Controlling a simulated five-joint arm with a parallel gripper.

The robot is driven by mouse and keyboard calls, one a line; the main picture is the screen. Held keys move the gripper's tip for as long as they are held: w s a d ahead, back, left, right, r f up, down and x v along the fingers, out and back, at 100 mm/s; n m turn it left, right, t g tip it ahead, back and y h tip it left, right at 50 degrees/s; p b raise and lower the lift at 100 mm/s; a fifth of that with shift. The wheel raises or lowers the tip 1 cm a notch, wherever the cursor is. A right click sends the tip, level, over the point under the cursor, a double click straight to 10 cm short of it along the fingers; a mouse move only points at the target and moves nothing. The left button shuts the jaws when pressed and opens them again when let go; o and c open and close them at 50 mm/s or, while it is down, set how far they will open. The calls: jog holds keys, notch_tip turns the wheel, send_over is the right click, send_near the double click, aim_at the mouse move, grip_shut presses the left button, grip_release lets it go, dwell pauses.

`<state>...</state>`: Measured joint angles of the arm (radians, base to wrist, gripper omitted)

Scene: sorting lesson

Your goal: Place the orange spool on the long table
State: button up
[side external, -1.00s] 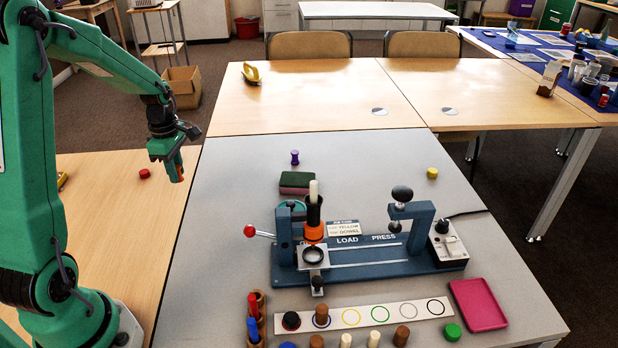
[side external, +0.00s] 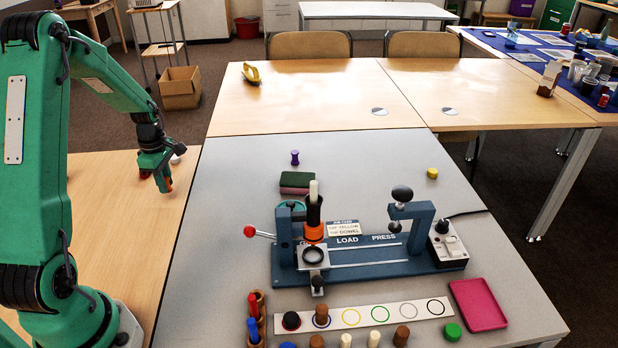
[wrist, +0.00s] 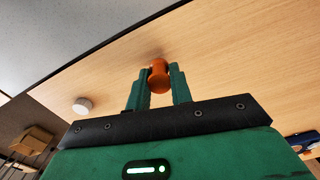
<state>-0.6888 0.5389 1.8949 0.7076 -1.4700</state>
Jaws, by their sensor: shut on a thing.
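The orange spool (side external: 167,187) is between the fingers of my gripper (side external: 163,178), over the light wood table (side external: 130,240) at the left in the side view. In the wrist view my gripper (wrist: 157,84) is shut on the spool (wrist: 159,76), which stands out past the fingertips. A dark shadow lies close by it on the wood. The spool is low over the table or touching it; I cannot tell which.
A white round piece (side external: 178,158) and a red piece (side external: 145,175), partly hidden by my gripper, are close by on the wood table. The grey table (side external: 215,210) with the blue press (side external: 385,265) adjoins at the right. Bare wood lies in front.

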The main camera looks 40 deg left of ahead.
jog(key=shift+f, duration=0.85)
jog(key=shift+f, duration=0.1)
jog(key=o, duration=0.9)
jog(key=shift+o, duration=0.2)
notch_tip(320, 180, up, 12)
jog(key=shift+r, duration=0.1)
